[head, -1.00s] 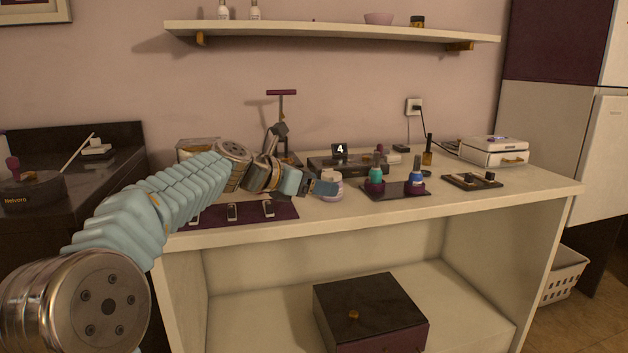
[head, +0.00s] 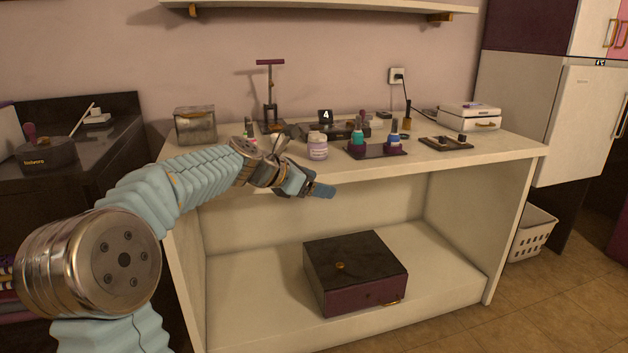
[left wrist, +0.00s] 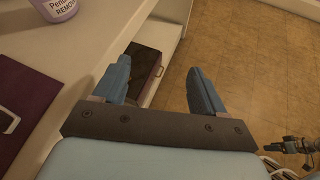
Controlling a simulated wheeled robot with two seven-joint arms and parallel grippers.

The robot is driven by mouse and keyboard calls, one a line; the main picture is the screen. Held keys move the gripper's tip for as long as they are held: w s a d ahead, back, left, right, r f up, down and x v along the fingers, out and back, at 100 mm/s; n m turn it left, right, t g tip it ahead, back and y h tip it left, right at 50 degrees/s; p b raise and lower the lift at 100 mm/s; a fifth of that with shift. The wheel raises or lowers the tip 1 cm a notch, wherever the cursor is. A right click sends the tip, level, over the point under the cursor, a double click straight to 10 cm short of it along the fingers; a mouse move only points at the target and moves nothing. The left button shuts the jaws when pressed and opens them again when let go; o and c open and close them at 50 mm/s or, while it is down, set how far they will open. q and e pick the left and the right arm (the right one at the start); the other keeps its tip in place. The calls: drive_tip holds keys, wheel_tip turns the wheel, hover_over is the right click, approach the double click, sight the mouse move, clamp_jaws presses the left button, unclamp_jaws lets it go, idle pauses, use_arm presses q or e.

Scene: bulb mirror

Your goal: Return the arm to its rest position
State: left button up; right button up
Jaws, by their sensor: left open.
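My left arm (head: 190,175) reaches in from the left of the head view, covered in pale blue segments. Its gripper (head: 318,190) is in front of the white table's front edge, just below the top. In the left wrist view the gripper (left wrist: 160,92) shows two blue fingers spread apart with nothing between them. Below and beyond the fingers are the tiled floor and part of a dark box. My right gripper is not clearly seen in the head view.
The white table (head: 480,155) holds a jar (head: 317,147), nail polish bottles on a dark tray (head: 375,150), a metal box (head: 195,126) and a white case (head: 469,117). A dark purple box (head: 355,270) sits on the lower shelf.

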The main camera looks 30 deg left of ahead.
idle(0.3)
use_arm(q)
drive_tip(key=s+d+f+m+g, duration=0.15)
drive_tip(key=d+f+m, duration=0.25)
drive_tip(key=f, duration=0.8)
drive_tip(key=s+d+f+m+g, duration=0.1)
drive_tip(key=d+f+m+g, duration=0.3)
drive_tip(key=f, duration=0.8)
drive_tip(key=s+d+f+m+g, duration=0.15)
drive_tip(key=d+f+m, duration=0.35)
drive_tip(key=f, duration=0.7)
drive_tip(key=s+d+f+m+g, duration=0.1)
drive_tip(key=s+d+f+m, duration=0.3)
drive_tip(key=s, duration=0.3)
drive_tip(key=s+d+f+m+g+p, duration=0.1)
drive_tip(key=s+d+f+m, duration=0.4)
drive_tip(key=s, duration=0.3)
drive_tip(key=s+d+f+m+g, duration=0.2)
drive_tip(key=s+d+f+m, duration=0.3)
drive_tip(key=s, duration=0.3)
drive_tip(key=shift+d+f+m+p, duration=0.2)
drive_tip(key=shift+f+m+p, duration=0.1)
drive_tip(key=shift+f+m, duration=0.5)
use_arm(e)
drive_tip(key=shift+s+a+r, duration=0.15)
drive_tip(key=shift+a+r, duration=0.35)
drive_tip(key=shift+r, duration=0.3)
use_arm(q)
clamp_jaws()
